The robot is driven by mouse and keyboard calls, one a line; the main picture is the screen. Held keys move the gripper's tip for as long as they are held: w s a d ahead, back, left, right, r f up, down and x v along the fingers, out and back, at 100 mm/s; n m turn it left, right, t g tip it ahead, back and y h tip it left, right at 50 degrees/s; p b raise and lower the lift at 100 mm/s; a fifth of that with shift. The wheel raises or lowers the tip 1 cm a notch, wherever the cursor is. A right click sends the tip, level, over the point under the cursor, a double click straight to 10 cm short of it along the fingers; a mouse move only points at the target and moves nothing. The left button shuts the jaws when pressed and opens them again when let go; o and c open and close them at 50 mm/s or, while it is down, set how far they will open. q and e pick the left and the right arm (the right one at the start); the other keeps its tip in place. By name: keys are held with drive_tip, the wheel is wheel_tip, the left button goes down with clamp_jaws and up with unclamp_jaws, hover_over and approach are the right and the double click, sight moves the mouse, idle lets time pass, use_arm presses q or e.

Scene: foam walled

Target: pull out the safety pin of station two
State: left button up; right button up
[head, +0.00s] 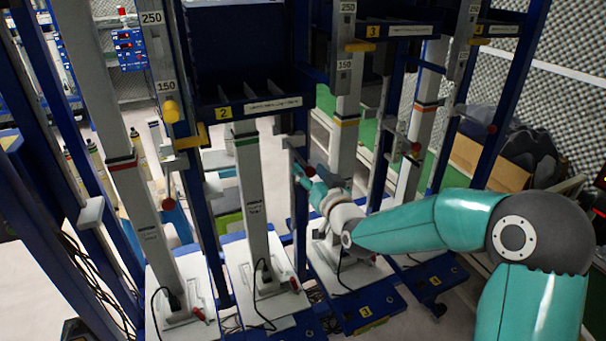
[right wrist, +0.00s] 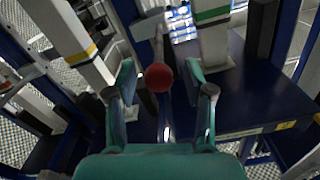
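Station two is marked by a yellow "2" label (head: 224,112); its grey column (head: 256,200) has a green band. A pin with a round red knob (head: 309,171) sits on the post right of that column. My right gripper (head: 306,183) is at this knob. In the right wrist view the red knob (right wrist: 159,77) lies between the two teal fingers of the right gripper (right wrist: 160,82), with visible gaps on both sides. The fingers are open. The pin's shaft is mostly hidden behind the knob. My left gripper is not in view.
Similar red knobs show at the station on the left (head: 168,204) and at the stations on the right (head: 416,147). Blue uprights and a yellow-banded column (head: 345,130) stand close to my right arm. Black cables (head: 265,290) lie by the bases.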

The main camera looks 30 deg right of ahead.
drive_tip(key=shift+w+f, duration=0.1)
drive_tip(key=s, duration=1.2)
drive_tip(key=shift+a, duration=0.4)
drive_tip(key=s+a+f+n+g+y+p, duration=0.15)
drive_tip(key=a+f+g, duration=0.3)
drive_tip(key=f, duration=0.65)
drive_tip(key=a+f+m+g+y+p, duration=0.1)
drive_tip(key=a+f+g+y, duration=0.15)
drive_tip(key=a+f, duration=0.65)
drive_tip(key=s+a+f+g, duration=0.2)
drive_tip(key=s+f+g, duration=0.3)
drive_tip(key=s+f, duration=0.4)
drive_tip(key=s+a+f+n+g+y, duration=0.1)
drive_tip(key=s+f+g, duration=0.4)
drive_tip(key=s+f, duration=0.5)
drive_tip(key=shift+s+a+p, duration=0.4)
drive_tip(key=shift+s+a, duration=0.15)
drive_tip(key=shift+a, duration=0.35)
